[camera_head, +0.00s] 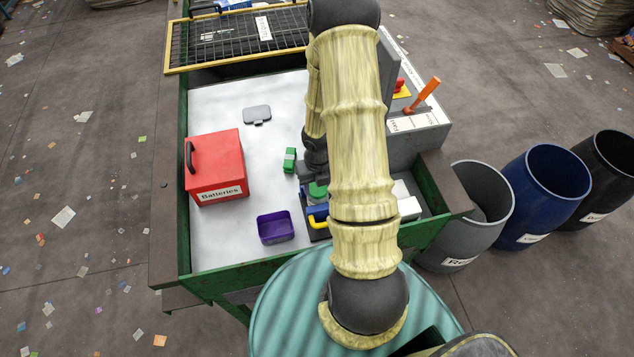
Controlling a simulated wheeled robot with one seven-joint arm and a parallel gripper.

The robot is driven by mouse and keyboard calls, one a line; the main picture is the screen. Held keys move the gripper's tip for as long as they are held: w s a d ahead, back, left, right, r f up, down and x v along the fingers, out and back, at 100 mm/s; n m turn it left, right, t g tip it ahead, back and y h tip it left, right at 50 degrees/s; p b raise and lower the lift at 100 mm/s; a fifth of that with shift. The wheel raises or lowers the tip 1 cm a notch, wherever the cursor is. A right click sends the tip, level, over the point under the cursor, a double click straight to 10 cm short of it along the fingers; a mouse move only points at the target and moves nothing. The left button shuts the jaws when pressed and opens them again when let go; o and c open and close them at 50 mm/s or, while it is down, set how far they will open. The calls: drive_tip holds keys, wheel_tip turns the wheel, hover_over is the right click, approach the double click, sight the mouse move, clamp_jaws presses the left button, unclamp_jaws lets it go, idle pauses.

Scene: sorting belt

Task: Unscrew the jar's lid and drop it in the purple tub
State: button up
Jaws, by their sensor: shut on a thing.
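The purple tub (278,238) stands on the white belt at its near side, open and seemingly empty. Just right of it is a dark fixture with a blue block (317,211) and a yellow handle. The jar's green lid (318,191) shows just above this block, partly covered by my gripper. My gripper (315,182) points down at the lid and is shut on it. The jar's body is mostly hidden by the fixture and my arm, so I cannot tell how far the lid is turned.
A red Batteries box (215,165) stands left on the belt. A small green box (290,160) and a grey flat piece (257,114) lie farther back. An orange lever (424,95) rises at right. Grey, blue and black barrels stand beyond the right edge.

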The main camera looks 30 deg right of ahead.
drive_tip(key=shift+s+f+n, duration=0.1)
drive_tip(key=shift+s+n, duration=0.05)
drive_tip(key=shift+n, duration=0.45)
drive_tip(key=shift+p, duration=0.3)
drive_tip(key=shift+n+p, duration=0.75)
drive_tip(key=shift+n, duration=1.45)
drive_tip(key=o, duration=1)
wheel_tip(320, 180, up, 5)
drive_tip(key=p, duration=0.5)
drive_tip(key=shift+w, duration=0.2)
